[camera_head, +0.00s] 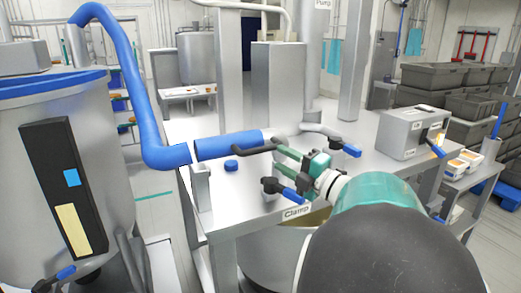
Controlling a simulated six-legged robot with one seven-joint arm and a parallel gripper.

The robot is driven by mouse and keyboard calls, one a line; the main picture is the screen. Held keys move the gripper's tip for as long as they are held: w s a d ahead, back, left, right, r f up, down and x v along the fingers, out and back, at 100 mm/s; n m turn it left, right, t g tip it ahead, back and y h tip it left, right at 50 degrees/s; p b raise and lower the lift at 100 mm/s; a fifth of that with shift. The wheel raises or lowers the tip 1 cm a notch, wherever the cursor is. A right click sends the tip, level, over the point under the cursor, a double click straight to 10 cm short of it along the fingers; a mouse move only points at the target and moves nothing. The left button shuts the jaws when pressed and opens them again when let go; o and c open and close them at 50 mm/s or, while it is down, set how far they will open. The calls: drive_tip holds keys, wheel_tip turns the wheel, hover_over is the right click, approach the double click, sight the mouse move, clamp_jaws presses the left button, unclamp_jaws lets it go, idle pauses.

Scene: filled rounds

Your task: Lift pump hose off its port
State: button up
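A blue hose (150,120) arches from the tank at left down to the metal table. Its lower end meets a straight blue piece (222,146) lying level above the table's near left corner, with a thin dark gap between them. The right end of this piece meets a pale grey pipe fitting (272,131), perhaps the port. My gripper (280,149), green with dark parts, is just right of the blue piece. A dark bar crosses in front of the hose's right end. I cannot tell whether the fingers touch the hose or how far apart they are.
Blue-handled valves (345,148) stand close to my gripper, one near the "Clamp" label (296,212). A blue cap (231,165) lies on the table (245,190). A grey box (412,131) stands at right. Metal columns rise behind; dark crates (445,75) are stacked at far right.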

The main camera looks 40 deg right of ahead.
sight(266, 151)
drive_tip(key=w, duration=0.4)
drive_tip(key=w+a+r, duration=0.1)
drive_tip(key=w, duration=0.2)
drive_tip(key=shift+w, duration=0.1)
clamp_jaws()
